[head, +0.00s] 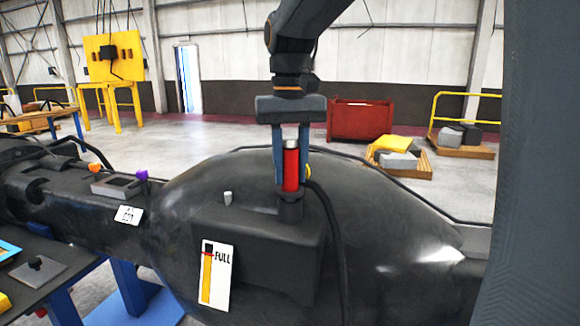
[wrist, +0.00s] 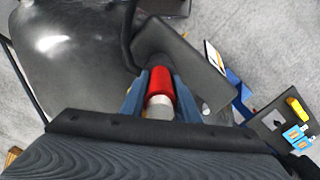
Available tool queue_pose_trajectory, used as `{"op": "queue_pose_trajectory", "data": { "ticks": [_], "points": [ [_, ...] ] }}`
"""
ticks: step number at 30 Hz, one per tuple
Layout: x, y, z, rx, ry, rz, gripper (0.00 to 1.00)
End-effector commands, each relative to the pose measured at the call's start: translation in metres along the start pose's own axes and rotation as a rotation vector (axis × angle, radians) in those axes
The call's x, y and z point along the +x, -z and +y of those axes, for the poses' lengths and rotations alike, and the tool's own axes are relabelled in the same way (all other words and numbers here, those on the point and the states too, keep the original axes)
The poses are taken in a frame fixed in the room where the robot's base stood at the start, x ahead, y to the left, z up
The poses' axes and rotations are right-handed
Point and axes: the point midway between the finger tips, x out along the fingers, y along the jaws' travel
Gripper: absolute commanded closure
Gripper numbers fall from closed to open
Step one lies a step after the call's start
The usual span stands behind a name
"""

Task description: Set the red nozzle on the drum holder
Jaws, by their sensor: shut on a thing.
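The red nozzle (head: 291,172) is upright between the blue fingers of my gripper (head: 291,180), which is shut on it. It has a pale upper end. In the wrist view the red nozzle (wrist: 160,84) also shows between the fingertips of my gripper (wrist: 160,90), its pale end towards the camera. Directly below it in the head view is a dark round socket, apparently the drum holder (head: 290,207), on a dark block on the big drum. The nozzle's lower end meets the holder's top in the picture; I cannot tell whether it is seated.
A small pale peg (head: 227,198) stands on the block's left end. A purple-topped piece (head: 141,176) and an orange-topped piece (head: 95,169) stand on the dark casting to the left. A black hose (head: 334,225) runs down just right of the holder. A FULL label (head: 216,276) is on the front.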

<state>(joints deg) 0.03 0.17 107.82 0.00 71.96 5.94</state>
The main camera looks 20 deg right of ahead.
Motion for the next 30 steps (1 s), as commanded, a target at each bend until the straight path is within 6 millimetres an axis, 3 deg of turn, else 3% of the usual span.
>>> {"op": "queue_pose_trajectory", "data": {
  "ticks": [14, 15, 18, 30],
  "points": [
    [0.0103, 0.0000, 0.0000, 0.000, 0.000, 0.000, 0.91],
    [0.0100, 0.0000, 0.0000, 0.000, 0.000, 0.000, 0.67],
    [0.0098, 0.0000, 0.0000, 0.000, 0.000, 0.000, 0.50],
    [0.0029, 0.0008, -0.0001, 0.000, 0.000, 0.002, 0.50]
  ]
}}
